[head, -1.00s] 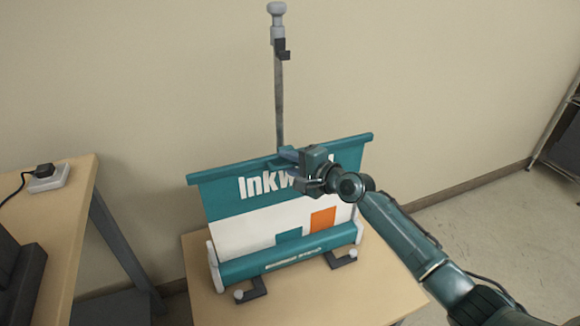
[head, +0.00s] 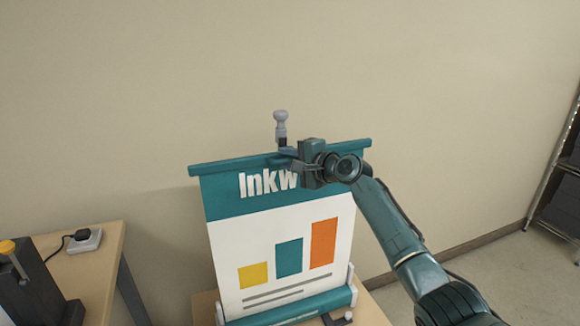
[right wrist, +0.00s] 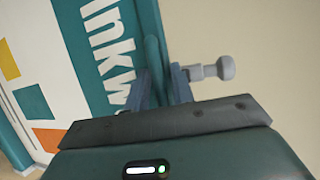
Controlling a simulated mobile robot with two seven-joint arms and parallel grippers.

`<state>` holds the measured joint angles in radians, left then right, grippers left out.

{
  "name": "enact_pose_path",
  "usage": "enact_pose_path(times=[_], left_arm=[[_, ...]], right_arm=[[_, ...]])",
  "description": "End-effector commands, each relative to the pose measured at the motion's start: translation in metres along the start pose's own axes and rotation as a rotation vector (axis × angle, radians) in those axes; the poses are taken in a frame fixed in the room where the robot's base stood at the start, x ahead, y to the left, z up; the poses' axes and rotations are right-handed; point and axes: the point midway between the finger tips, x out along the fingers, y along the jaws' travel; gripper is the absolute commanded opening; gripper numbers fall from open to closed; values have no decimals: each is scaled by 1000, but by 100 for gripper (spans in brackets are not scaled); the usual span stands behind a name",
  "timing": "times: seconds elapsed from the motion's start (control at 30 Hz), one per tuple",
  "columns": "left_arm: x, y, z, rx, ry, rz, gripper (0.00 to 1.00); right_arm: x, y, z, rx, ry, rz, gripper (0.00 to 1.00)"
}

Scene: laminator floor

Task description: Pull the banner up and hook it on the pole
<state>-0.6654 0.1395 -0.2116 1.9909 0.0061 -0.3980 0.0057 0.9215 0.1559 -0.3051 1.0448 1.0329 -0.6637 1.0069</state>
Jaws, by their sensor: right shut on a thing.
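The banner (head: 275,235) is drawn partly up out of its teal base (head: 300,306), showing "Inkw" lettering and yellow, teal and orange bars. Its teal top rail (head: 235,164) is a little tilted, higher at the right. My right gripper (head: 288,155) is shut on the top rail near its middle; the rail also shows between the fingers in the right wrist view (right wrist: 152,65). The pole's grey knobbed top (head: 281,125) stands up just behind and above the rail. The rest of the pole and its hook are hidden behind the banner and gripper. My left gripper is not in view.
The base stands on a small wooden table (head: 375,312). At the left another wooden table (head: 105,250) holds a white socket block (head: 84,240) and a dark device with a yellow knob (head: 30,285). A dark shelf rack (head: 560,205) is at the far right.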

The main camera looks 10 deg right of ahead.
Motion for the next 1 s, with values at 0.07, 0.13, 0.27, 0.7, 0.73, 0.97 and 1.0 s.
enact_pose_path(times=[0.07,0.13,0.27,0.7,0.73,0.97,1.0], left_arm=[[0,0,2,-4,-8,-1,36],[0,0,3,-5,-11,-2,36],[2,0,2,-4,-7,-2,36],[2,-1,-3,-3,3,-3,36],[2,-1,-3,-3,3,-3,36],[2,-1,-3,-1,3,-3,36],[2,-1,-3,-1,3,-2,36]], right_arm=[[-1,-9,0,0,2,-13,0],[-1,-9,-1,0,2,-13,0],[-1,-8,-1,0,3,-13,0],[-1,-7,-1,-1,4,-10,33],[-1,-7,-1,-1,4,-10,33],[-15,-6,-2,-2,3,-11,33],[-20,-6,-2,-3,4,-10,33]])
